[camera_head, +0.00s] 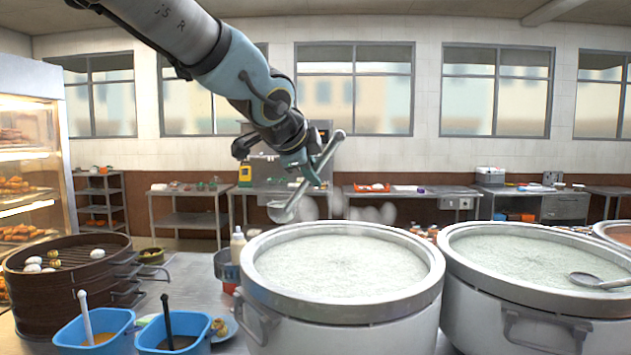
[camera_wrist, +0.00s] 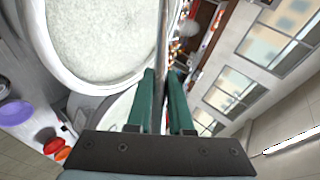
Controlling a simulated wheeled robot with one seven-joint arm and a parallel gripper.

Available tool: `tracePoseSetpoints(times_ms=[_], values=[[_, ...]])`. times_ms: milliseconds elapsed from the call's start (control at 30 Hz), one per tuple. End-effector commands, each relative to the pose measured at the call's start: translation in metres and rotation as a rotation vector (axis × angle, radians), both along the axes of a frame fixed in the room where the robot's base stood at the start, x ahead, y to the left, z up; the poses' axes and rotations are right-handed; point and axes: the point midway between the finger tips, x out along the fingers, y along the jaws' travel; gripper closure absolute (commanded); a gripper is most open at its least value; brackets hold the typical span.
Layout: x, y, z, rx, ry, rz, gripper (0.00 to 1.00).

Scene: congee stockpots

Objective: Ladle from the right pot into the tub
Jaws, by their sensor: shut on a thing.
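My gripper (camera_head: 309,172) is shut on the handle of a metal ladle (camera_head: 328,150). The handle also runs between the green fingers in the wrist view (camera_wrist: 162,40). The ladle is tilted, its bowl low at the left, above the far rim of the middle pot. I cannot tell whether the bowl holds anything. The middle pot (camera_head: 340,262) is full of pale congee. The pot to its right (camera_head: 535,262) also holds pale congee, with another ladle (camera_head: 598,281) resting in it. Two blue tubs (camera_head: 95,330) (camera_head: 175,330) stand at front left, with orange and dark contents. I cannot tell which is the task's tub.
A dark round steamer (camera_head: 65,272) with eggs stands left of the tubs. A squeeze bottle (camera_head: 237,245) and a can stand beside the middle pot. Part of a third pot (camera_head: 615,232) shows at the right edge. Work tables (camera_head: 405,192) line the back wall.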

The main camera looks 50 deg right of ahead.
Motion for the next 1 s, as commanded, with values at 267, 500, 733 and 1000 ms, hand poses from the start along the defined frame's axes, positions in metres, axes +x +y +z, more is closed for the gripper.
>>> tracePoseSetpoints(times_ms=[267, 500, 733, 1000], values=[[0.0, 0.006, -0.005, -0.002, 0.0, 0.069, 1.0], [0.0, 0.013, -0.005, -0.001, 0.001, 0.141, 1.0], [0.001, 0.022, -0.004, -0.003, 0.002, 0.232, 1.0], [0.002, 0.038, -0.004, -0.001, 0.006, 0.413, 1.0]])
